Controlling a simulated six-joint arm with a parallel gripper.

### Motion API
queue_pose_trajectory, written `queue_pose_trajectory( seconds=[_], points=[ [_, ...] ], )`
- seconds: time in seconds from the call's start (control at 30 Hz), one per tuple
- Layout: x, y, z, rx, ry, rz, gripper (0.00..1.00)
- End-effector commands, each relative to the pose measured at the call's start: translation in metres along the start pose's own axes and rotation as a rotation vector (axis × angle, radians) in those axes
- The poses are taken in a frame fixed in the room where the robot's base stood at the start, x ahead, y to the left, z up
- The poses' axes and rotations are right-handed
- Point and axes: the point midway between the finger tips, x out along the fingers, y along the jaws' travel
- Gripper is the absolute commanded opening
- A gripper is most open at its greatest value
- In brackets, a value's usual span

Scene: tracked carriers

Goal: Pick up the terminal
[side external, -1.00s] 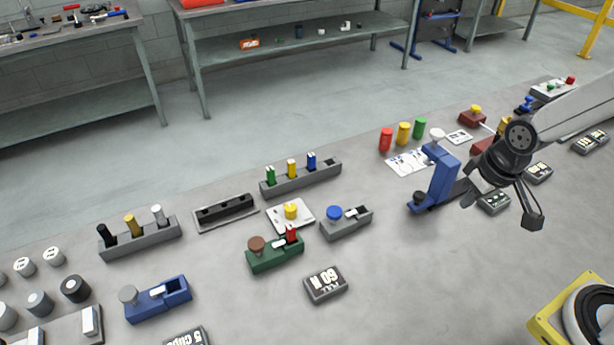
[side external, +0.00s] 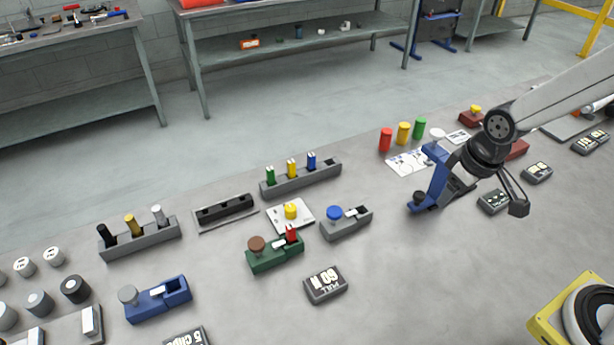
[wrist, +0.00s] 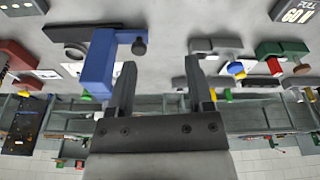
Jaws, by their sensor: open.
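Which piece is the terminal is not clear to me. Small green (side external: 270,175), yellow (side external: 291,169) and blue (side external: 311,161) pieces with pale tops stand upright in a long grey rack (side external: 291,184). A similar red piece (side external: 291,233) stands in a green carrier (side external: 275,256) with a brown knob; it also shows in the wrist view (wrist: 275,66). My gripper (side external: 488,198) is open and empty, above the bench and right of these pieces. In the wrist view its fingers (wrist: 161,85) stand apart with nothing between them.
A tall blue stand (side external: 434,178) is close beside my gripper in the picture; it also shows left of the fingers in the wrist view (wrist: 100,62). Red, yellow and green cylinders (side external: 403,133) stand behind it. A grey carrier (side external: 346,224) has a blue knob.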

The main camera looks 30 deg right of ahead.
Motion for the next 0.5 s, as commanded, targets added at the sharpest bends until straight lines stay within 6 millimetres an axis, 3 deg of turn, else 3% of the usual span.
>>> queue_pose_trajectory(
  seconds=[0.27, 0.5],
  points=[
    [0.012, -0.044, -0.065, -0.354, -0.047, -0.035, 0.66],
    [0.028, -0.099, -0.113, -0.691, -0.087, -0.071, 0.66]
  ],
)
